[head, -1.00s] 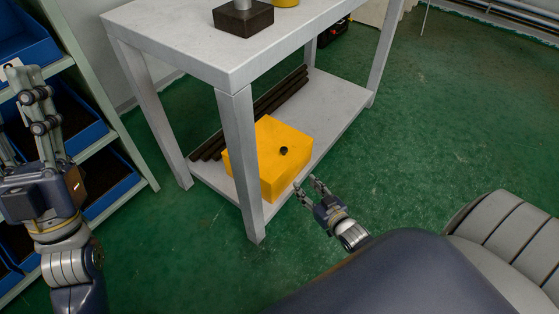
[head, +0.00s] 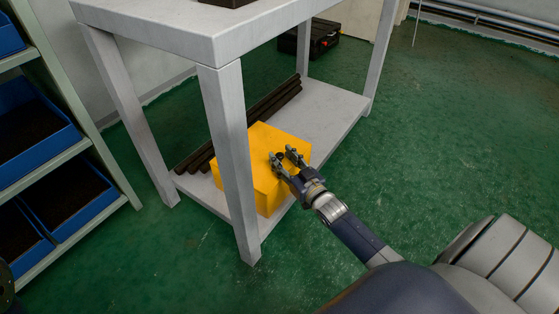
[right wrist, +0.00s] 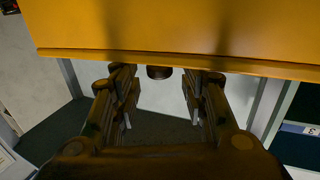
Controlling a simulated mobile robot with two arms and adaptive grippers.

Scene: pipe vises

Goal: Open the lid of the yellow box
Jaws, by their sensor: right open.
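The yellow box (head: 262,140) stands on the lower shelf of the grey table, partly behind the front table leg. I see no gap at its lid in the head view. Its dark round knob (head: 280,156) is partly hidden between my right fingers. My right gripper (head: 283,158) is open over the box, with its fingers on either side of the knob. In the right wrist view a yellow face (right wrist: 180,25) of the box fills the top, and the dark knob (right wrist: 159,72) shows between the open fingers (right wrist: 160,85). I cannot tell whether they touch it. My left gripper is out of view.
The grey table (head: 232,150) has its front leg close left of the box. Dark pipes (head: 270,105) lie behind the box on the lower shelf. A rack with blue bins (head: 70,195) stands at the left. A black case (head: 318,40) sits behind. Green floor is clear at right.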

